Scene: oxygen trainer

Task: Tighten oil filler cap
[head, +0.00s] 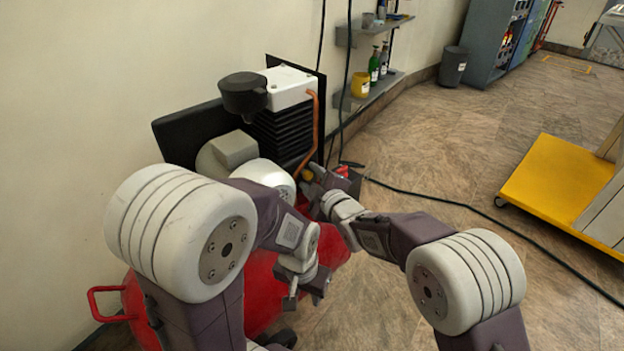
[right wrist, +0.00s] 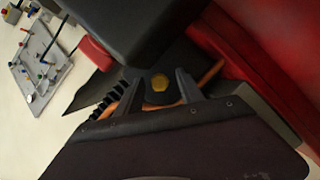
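The yellow oil filler cap (head: 308,174) sits low on the front of the compressor, beside the dark finned pump block (head: 280,137). In the right wrist view the cap (right wrist: 160,82) shows as a yellow hexagonal head against a dark round part. My right gripper (head: 314,180) is at the cap. In its wrist view its two fingers (right wrist: 157,88) are apart, one on each side of the cap, with gaps visible; I see no contact. My left gripper (head: 303,299) hangs lower, in front of the red tank (head: 265,305), with its fingers apart and nothing between them.
A copper-coloured pipe (head: 313,125) runs down beside the pump. A black air filter (head: 243,95) stands on top. A black cable (head: 440,198) crosses the floor. A yellow cart (head: 545,180) stands at right, and wall shelves (head: 375,85) hold bottles.

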